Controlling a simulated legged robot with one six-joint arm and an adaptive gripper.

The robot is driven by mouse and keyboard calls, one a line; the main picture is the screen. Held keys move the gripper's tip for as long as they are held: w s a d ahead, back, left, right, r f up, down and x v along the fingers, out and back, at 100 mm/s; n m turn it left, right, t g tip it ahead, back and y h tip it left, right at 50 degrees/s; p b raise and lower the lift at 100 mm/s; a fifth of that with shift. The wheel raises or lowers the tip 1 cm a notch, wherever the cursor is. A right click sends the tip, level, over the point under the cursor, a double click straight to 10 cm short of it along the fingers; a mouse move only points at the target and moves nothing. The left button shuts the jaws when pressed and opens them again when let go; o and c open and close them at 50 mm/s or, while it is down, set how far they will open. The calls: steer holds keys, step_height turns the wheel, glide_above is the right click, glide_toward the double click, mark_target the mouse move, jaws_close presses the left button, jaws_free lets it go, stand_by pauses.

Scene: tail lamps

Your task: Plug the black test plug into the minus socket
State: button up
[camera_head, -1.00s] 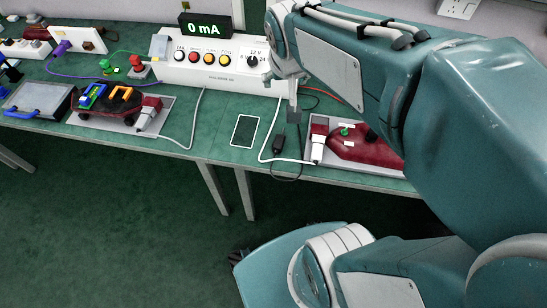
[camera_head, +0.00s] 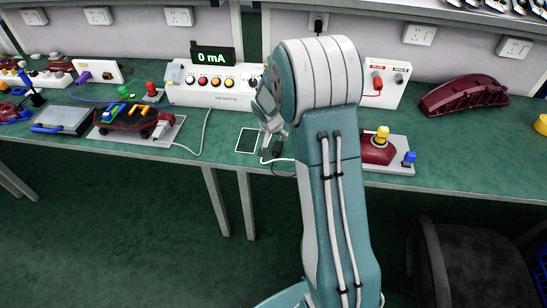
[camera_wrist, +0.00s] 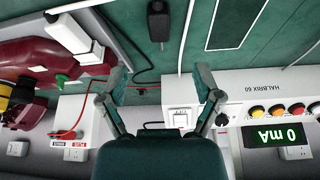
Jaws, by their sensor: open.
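The black test plug (camera_wrist: 158,20) lies on the green bench in the wrist view, with its thin tip toward the gripper side and a dark cable beside it. It also shows partly in the head view (camera_head: 277,148), next to the white-framed pad. My gripper (camera_wrist: 160,88) is open and empty, with the plug ahead of its fingers and apart from them. In the head view my gripper (camera_head: 267,139) is above the bench near the plug. The minus socket (camera_head: 399,78) is on a white upright panel (camera_head: 387,97); a red plug (camera_head: 377,83) sits in the plus side.
A white supply box (camera_head: 215,90) reading 0 mA stands at the back. A red lamp on a grey plate (camera_head: 392,165) is right of my arm, which hides part of the bench. A dark red lens (camera_head: 464,95) lies further right. A white cable (camera_wrist: 186,38) runs beside the plug.

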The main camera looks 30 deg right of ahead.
mark_target(277, 146)
steer(key=x, duration=0.2)
steer(key=d+x, duration=0.1)
steer(key=x, duration=0.2)
steer(key=shift+w+a+f, duration=0.1)
steer(key=shift+w+f, duration=0.05)
steer(key=shift+f, duration=0.3)
steer(key=shift+w+a+f, duration=0.1)
steer(key=shift+w+f, duration=0.1)
steer(key=shift+f, duration=0.2)
steer(key=x, duration=0.3)
steer(key=shift+w+d+f, duration=0.1)
steer(key=shift+w+f, duration=0.1)
steer(key=shift+f, duration=0.05)
steer(key=shift+w+d+f, duration=0.15)
steer(key=shift+d+f, duration=0.15)
steer(key=shift+d, duration=0.05)
steer(key=shift+a, duration=0.25)
jaws_close()
